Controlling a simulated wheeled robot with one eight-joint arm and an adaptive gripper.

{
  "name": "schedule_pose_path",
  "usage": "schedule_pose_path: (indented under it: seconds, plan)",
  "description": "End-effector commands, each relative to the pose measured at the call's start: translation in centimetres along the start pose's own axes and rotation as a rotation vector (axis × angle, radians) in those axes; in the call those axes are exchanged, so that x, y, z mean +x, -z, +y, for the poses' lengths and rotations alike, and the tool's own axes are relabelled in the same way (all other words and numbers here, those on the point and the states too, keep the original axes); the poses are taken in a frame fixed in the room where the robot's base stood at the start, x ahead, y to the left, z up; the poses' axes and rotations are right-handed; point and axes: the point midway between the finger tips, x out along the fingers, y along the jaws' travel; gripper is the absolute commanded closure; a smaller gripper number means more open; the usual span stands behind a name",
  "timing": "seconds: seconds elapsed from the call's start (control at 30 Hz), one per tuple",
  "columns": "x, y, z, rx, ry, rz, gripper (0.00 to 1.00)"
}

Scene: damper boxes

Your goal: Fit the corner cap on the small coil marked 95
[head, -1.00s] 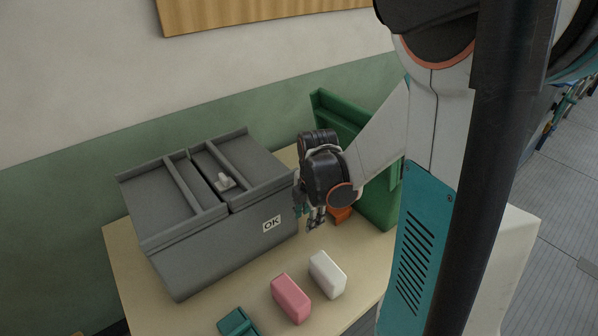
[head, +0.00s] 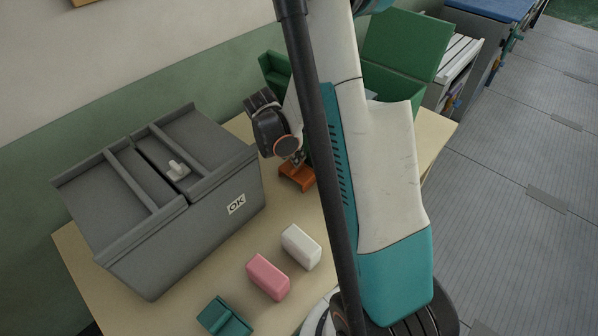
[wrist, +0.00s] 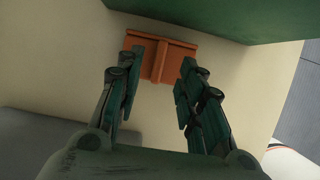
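My gripper (head: 297,160) is low over the back of the table, just above an orange angled piece (head: 297,177), which may be the corner cap. In the wrist view my gripper (wrist: 159,85) is open, its two dark green fingers apart and empty. The orange piece (wrist: 161,55) lies on the table just beyond the fingertips, roughly centred between them; I cannot tell if they touch it. A similar teal angled piece (head: 225,318) lies at the front of the table. No marking 95 is readable, and I cannot pick out the small coil.
A large grey lidded box (head: 217,225) labelled OK fills the table's left. A pink block (head: 268,277) and a white block (head: 301,246) stand in front of it. An open green box (head: 400,75) is at the back right, partly behind my arm.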

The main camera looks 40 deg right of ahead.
Motion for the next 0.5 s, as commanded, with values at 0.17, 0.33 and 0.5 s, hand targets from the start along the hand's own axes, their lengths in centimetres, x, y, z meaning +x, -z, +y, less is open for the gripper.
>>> schedule_pose_path:
  seconds: [0.17, 0.33, 0.5]
  plan:
    - [2.1, 0.3, -0.1, 0.002, 0.0, 0.001, 0.65]
    - [4.5, 0.4, -0.1, 0.001, 0.0, 0.001, 0.65]
    - [5.0, 0.3, -0.1, 0.0, 0.0, 0.001, 0.65]
